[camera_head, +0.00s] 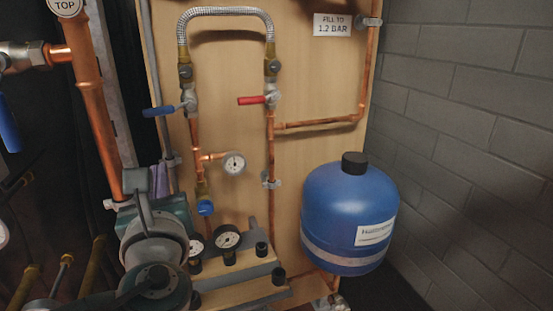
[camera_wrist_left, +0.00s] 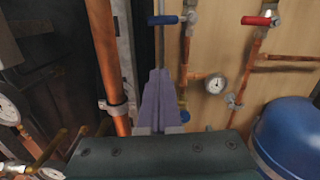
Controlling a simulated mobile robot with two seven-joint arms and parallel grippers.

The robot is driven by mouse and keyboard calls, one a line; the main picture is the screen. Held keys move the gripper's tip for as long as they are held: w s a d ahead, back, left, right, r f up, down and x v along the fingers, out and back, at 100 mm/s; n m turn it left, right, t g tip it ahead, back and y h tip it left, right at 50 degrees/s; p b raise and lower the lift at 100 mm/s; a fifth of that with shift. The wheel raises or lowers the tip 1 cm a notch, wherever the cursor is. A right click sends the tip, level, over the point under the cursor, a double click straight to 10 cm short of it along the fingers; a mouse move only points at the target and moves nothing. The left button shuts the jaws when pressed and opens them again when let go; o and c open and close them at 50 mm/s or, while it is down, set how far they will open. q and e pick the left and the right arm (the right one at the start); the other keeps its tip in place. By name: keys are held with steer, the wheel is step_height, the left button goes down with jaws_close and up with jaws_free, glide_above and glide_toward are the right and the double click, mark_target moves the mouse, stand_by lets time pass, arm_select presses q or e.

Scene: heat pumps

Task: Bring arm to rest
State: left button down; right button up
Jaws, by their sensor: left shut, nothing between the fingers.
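My left arm comes in at the lower left of the head view. Its gripper (camera_head: 160,178) points away toward the wooden board, mostly hidden behind my own wrist, with only a bit of purple finger showing. In the left wrist view the purple fingers (camera_wrist_left: 156,100) are shut together and hold nothing. They appear in front of the board, between a thick copper pipe on the left and a gauge on the right. I cannot tell their exact distance from the pipes. My right gripper is in neither view.
A blue-handled valve (camera_head: 160,110) and a red-handled valve (camera_head: 255,100) sit below a braided hose (camera_head: 225,12). A dial gauge (camera_head: 234,163) is on the pipework. A blue tank (camera_head: 345,215) stands right, near a grey block wall (camera_head: 470,130). More gauges (camera_head: 228,237) stand low centre.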

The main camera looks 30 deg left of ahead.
arm_select(q)
steer(key=s+d+n+g+h+p, duration=0.35)
steer(key=s+n, duration=0.25)
steer(key=n, duration=0.2)
steer(key=s+d+n+g+h+p, duration=0.2)
steer(key=s+n+g+h+p, duration=0.15)
steer(key=s+n+p, duration=0.35)
steer(key=s+d+r+n+g+h+p, duration=0.1)
steer(key=s+d+r+n+h+p, duration=0.1)
steer(key=s+d+r+n+h, duration=0.3)
steer(key=s+d+r+n+h+p, duration=0.1)
steer(key=d+r+n+h, duration=0.2)
steer(key=d, duration=0.5)
step_height(320, 180, up, 36)
steer(key=p, duration=3.7)
steer(key=shift+a+r+y, duration=0.2)
steer(key=shift+r+y, duration=0.05)
steer(key=shift+y, duration=0.05)
